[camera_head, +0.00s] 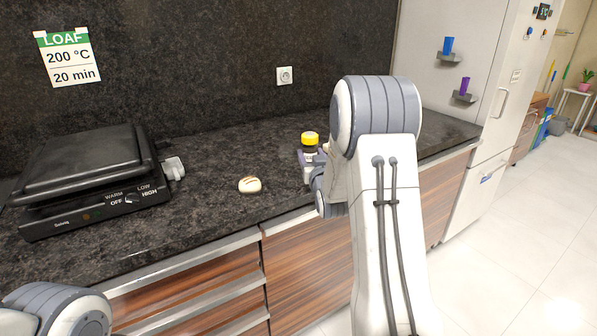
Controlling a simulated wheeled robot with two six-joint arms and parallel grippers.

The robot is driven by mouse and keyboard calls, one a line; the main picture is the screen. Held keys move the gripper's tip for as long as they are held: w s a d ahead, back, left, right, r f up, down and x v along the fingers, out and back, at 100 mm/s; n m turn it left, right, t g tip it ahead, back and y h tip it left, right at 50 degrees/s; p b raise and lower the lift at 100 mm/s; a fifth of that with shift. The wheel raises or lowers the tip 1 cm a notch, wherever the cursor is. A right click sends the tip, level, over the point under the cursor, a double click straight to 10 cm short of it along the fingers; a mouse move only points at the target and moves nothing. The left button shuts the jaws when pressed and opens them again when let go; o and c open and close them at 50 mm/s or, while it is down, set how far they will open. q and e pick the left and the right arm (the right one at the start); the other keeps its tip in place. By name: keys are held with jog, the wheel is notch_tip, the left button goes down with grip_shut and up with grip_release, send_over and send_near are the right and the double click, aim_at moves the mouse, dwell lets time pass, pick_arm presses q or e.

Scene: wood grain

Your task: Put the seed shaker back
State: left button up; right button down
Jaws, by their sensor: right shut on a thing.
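The seed shaker (310,139), a small dark jar with a yellow cap and a pale label, is upright at the worktop's right part. My right gripper (311,158) is shut on it, coming in from the right. My right arm hides part of the gripper and the area behind it. I cannot tell whether the shaker's base touches the worktop. Only a part of my left arm shows at the lower left; its gripper is out of view.
A scored bread roll (249,185) lies on the dark worktop (215,215), left of the shaker. A black contact grill (85,180) stands at the left. Small shelves on the white cabinet hold a blue cup (448,46) and a purple cup (465,84). Worktop behind the roll is clear.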

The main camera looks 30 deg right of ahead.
jog(key=w+a+f, duration=0.2)
jog(key=w, duration=0.1)
jog(key=shift+w, duration=0.1)
notch_tip(320, 180, down, 4)
jog(key=shift+a+f, duration=0.1)
jog(key=shift+f, duration=0.05)
jog(key=shift+f, duration=0.15)
jog(key=shift+c, duration=1)
grip_release()
